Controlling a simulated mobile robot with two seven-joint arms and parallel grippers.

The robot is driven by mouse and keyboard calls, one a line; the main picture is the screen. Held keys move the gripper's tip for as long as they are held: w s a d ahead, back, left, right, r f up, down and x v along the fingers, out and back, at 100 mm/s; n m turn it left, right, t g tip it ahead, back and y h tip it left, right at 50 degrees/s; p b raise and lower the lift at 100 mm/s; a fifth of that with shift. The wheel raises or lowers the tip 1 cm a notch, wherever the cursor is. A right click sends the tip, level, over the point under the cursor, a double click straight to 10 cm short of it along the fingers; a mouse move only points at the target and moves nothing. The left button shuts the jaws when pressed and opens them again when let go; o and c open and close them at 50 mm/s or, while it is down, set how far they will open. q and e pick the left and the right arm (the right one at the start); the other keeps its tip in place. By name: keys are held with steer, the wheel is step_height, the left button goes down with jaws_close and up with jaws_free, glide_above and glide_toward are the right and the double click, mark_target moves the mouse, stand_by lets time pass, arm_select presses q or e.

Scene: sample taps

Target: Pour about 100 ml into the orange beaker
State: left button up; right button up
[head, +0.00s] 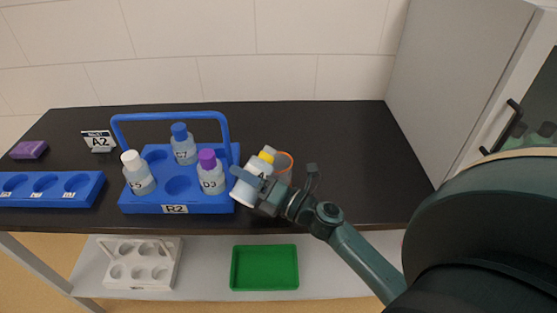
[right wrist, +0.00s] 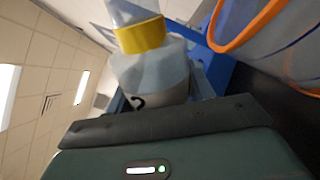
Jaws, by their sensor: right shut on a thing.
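A white bottle with a yellow collar (head: 247,192) is in my right gripper (head: 268,193) at the front right of the blue rack. It leans, with its yellow top toward the orange beaker (head: 285,155). The beaker is clear with an orange rim and is mostly hidden behind the bottle and gripper. In the right wrist view the bottle (right wrist: 150,75) shows its yellow collar and pale tip, and the beaker's orange rim (right wrist: 245,27) is close beside it at the upper right. I cannot see any liquid stream. My left gripper is not in view.
The blue rack (head: 150,207) labelled R2 holds bottles with white (head: 139,177), blue (head: 183,146) and purple (head: 210,176) caps. A blue block (head: 85,193), an A2 sign (head: 99,141) and a purple block (head: 29,149) are left. A grey cabinet (head: 455,80) bounds the right. The black counter's back is clear.

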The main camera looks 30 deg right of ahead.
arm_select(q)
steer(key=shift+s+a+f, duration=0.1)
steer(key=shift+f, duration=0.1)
arm_select(e)
steer(key=shift+r, duration=0.15)
arm_select(q)
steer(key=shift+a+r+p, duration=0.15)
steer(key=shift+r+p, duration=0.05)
steer(key=shift+p, duration=0.25)
arm_select(e)
steer(key=shift+a+r+m, duration=0.15)
steer(key=shift+r+m, duration=0.15)
steer(key=shift+m, duration=0.5)
steer(key=shift+s+a+f+m+t+h, duration=0.15)
steer(key=shift+m+t+h, duration=0.15)
steer(key=shift+m, duration=0.7)
stand_by(0.6)
stand_by(0.3)
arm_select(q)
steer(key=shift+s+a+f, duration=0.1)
arm_select(e)
steer(key=shift+d+r+m, duration=0.2)
steer(key=shift+r+m, duration=0.05)
steer(key=shift+m, duration=0.05)
arm_select(q)
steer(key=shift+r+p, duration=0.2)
steer(key=shift+p, duration=0.35)
arm_select(e)
steer(key=shift+d+r, duration=0.1)
